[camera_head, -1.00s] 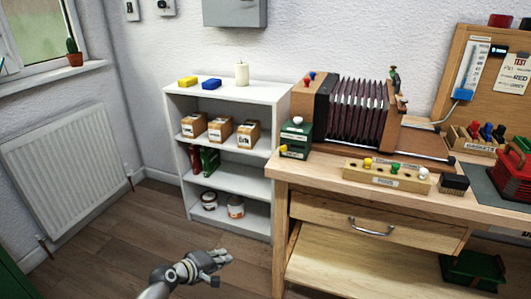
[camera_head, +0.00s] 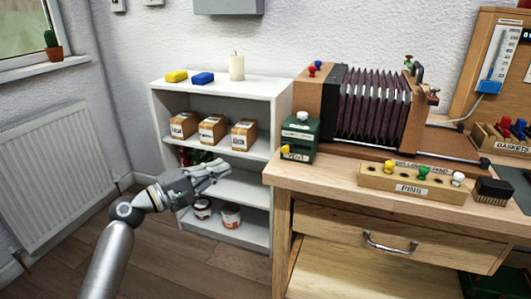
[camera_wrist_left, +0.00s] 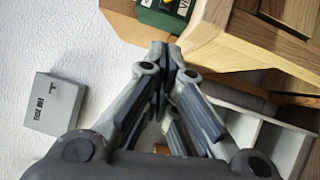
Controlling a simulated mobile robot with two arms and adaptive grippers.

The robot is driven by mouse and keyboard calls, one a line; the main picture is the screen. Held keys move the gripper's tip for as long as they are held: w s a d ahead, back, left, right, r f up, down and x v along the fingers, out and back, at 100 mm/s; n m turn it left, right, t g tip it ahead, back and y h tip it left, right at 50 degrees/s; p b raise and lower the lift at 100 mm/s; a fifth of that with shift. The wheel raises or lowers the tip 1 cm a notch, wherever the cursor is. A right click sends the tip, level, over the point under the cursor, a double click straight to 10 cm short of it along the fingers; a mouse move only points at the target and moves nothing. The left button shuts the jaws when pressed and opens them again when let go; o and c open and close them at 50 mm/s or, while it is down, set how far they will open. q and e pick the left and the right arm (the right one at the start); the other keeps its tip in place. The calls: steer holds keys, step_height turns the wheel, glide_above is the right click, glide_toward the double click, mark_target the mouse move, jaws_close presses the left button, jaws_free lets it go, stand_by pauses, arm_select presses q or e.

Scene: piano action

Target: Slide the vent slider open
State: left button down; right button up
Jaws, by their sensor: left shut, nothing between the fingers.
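A green box (camera_head: 301,137) stands at the left front corner of the wooden workbench. It has a white knob (camera_head: 302,115) on top and a small yellow knob (camera_head: 285,149) low on its left front, beside a pale label too small to read for sure. Part of the green box (camera_wrist_left: 163,14) and its label show at the top of the left wrist view. My left gripper (camera_head: 222,170) is shut and empty, in front of the white shelf and left of the green box, apart from it. In the wrist view its closed fingertips (camera_wrist_left: 165,48) point toward the box. My right gripper is not in view.
The bellows unit (camera_head: 372,105) stands behind and right of the green box. A pin block (camera_head: 410,188) and a dark brush (camera_head: 493,191) lie on the workbench (camera_head: 335,180). The white shelf (camera_head: 275,100) stands left of the bench. The floor before the shelf is clear.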

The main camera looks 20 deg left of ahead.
arm_select(q)
steer(key=shift+w, duration=0.1)
glide_toward(282, 144)
steer(key=w+a, duration=0.1)
steer(key=w, duration=0.3)
steer(key=d, duration=0.3)
steer(key=shift+w+d, duration=0.2)
steer(key=shift+w, duration=0.1)
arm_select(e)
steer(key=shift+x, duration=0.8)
arm_select(q)
steer(key=shift+d, duration=0.1)
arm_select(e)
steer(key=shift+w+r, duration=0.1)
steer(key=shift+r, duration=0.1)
